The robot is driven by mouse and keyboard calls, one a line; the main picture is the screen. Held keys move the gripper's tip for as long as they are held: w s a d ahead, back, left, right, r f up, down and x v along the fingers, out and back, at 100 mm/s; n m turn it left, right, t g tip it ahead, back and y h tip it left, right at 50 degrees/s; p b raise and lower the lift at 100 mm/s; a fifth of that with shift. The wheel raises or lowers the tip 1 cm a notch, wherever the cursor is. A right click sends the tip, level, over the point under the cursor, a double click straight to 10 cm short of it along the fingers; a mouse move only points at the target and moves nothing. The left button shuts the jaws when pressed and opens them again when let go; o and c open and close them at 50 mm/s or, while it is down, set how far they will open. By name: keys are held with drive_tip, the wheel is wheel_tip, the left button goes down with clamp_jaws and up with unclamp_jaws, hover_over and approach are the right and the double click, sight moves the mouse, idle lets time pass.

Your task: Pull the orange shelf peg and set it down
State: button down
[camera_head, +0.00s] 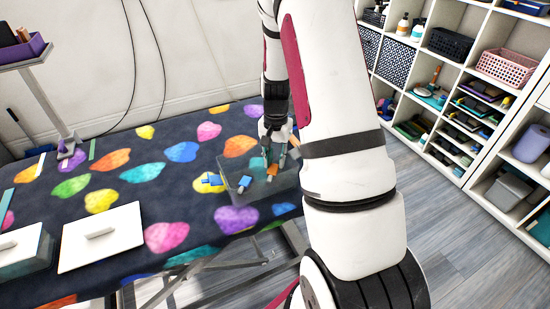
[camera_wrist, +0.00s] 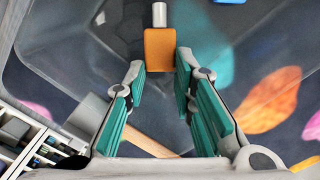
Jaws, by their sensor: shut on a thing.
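The orange shelf peg (camera_wrist: 158,48) has a square orange body and a metal pin. It sits between the fingertips of my gripper (camera_wrist: 160,62) in the wrist view. I cannot tell whether the peg is clear of the bin floor. A blue peg (camera_head: 244,182) shows by the bin, and another blue piece (camera_head: 211,179) lies to its left.
The table has a dark cover with colourful heart shapes (camera_head: 165,237). A white lid with a handle (camera_head: 101,237) and a lidded container (camera_head: 24,252) are at the front left. A white shelf unit (camera_head: 455,75) stands right. The cover's middle left is mostly free.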

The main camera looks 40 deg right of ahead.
drive_tip(key=c, duration=1.3)
unclamp_jaws()
wheel_tip(320, 180, up, 12)
drive_tip(key=shift+w+d, duration=0.1)
drive_tip(key=shift+d, duration=0.05)
